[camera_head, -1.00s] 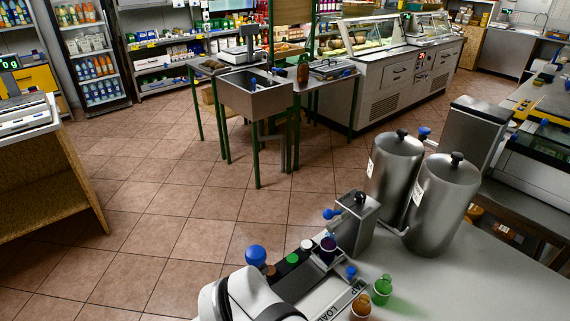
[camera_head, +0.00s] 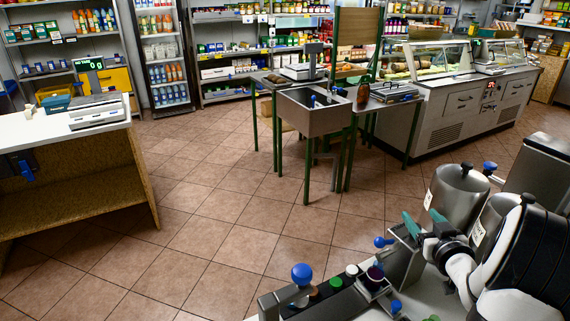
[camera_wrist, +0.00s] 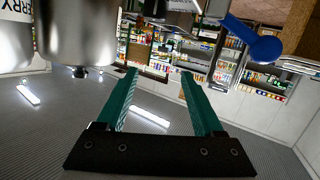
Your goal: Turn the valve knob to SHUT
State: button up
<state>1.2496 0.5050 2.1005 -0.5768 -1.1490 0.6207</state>
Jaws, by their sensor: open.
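Several blue knobs or handles are in view, and no SHUT marking can be read, so I cannot tell which is the valve knob. A blue lever (camera_head: 383,242) sticks out left from a small metal box (camera_head: 402,262). A blue ball knob (camera_head: 302,274) stands at the near end of the counter unit. Another blue handle (camera_head: 24,170) is on a dark box under the left counter. My gripper (camera_head: 424,221), with teal fingers, is open and empty near the metal box's top. In the wrist view my gripper (camera_wrist: 160,80) has a blue handle (camera_wrist: 252,42) to its upper right, apart from it.
Steel canisters (camera_head: 457,196) stand close behind my gripper. A row of coloured caps and cups (camera_head: 336,284) lies along the near unit. A steel sink (camera_head: 312,112) and a glass display case (camera_head: 440,62) are farther back. The tiled floor (camera_head: 200,215) is open.

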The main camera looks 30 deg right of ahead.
jog(key=s+f+n+t+y, duration=0.1)
jog(key=s+f+t+y, duration=0.15)
jog(key=s+f, duration=0.7)
jog(key=shift+t+h, duration=0.25)
jog(key=shift+t, duration=0.2)
jog(key=x, duration=0.4)
jog(key=r+x, duration=0.1)
jog(key=x, duration=0.8)
jog(key=shift+w+r, duration=0.3)
jog(key=shift+w, duration=0.05)
grip_shut()
